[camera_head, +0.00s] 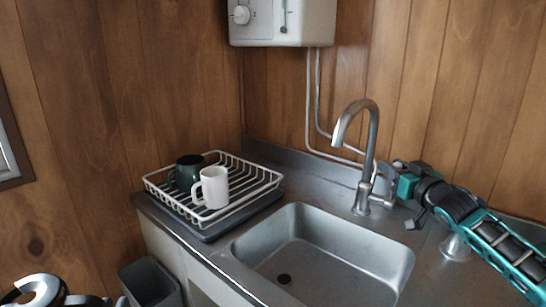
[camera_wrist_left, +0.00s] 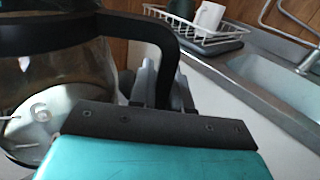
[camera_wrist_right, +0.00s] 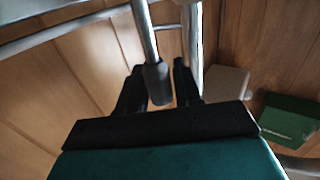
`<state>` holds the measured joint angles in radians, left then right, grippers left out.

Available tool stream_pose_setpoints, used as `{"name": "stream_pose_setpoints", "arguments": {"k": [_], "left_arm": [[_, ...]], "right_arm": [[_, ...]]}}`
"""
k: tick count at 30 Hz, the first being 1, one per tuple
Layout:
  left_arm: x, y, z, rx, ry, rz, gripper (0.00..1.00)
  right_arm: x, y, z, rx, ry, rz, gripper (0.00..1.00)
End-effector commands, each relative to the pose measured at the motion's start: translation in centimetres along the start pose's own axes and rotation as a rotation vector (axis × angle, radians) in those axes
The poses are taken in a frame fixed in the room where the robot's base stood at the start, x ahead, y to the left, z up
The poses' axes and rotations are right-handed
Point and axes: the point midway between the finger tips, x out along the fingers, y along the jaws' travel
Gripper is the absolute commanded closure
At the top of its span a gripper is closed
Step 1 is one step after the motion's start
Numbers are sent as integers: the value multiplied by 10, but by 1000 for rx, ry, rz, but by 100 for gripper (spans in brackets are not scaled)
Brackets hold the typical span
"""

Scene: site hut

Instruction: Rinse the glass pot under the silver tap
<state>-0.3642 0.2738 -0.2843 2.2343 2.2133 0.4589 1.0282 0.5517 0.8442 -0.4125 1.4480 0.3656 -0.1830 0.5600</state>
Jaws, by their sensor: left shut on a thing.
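The glass pot (camera_wrist_left: 65,95) fills the left of the left wrist view, with clear sides, a black band and a black handle. My left gripper (camera_wrist_left: 163,85) is shut on the pot's handle. The silver tap (camera_head: 371,145) curves up behind the sink, its spout over the basin (camera_head: 330,255). My right gripper (camera_head: 395,185) is just right of the tap. In the right wrist view its fingers (camera_wrist_right: 158,85) stand apart, with a metal rod with a dark tip, seemingly the tap's lever (camera_wrist_right: 155,75), between them. No water stream shows.
A white dish rack (camera_head: 260,185) on a dark mat left of the sink holds a white mug (camera_head: 213,188) and a dark green mug (camera_head: 187,172). A grey bin (camera_head: 150,285) stands below the counter. A white heater (camera_head: 283,22) hangs above, with pipes running down the wall.

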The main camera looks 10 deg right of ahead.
Motion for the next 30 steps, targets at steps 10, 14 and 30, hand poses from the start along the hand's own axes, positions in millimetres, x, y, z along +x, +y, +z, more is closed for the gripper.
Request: {"name": "stream_pose_setpoints", "arguments": {"k": [10,14,30], "left_arm": [[0,0,2,2,-3,0,100],[0,0,2,2,-3,0,100],[0,0,2,2,-3,0,100]], "right_arm": [[10,0,-1,-1,1,-1,66],[10,0,0,-1,0,0,66],[10,0,0,-1,0,0,100]]}}
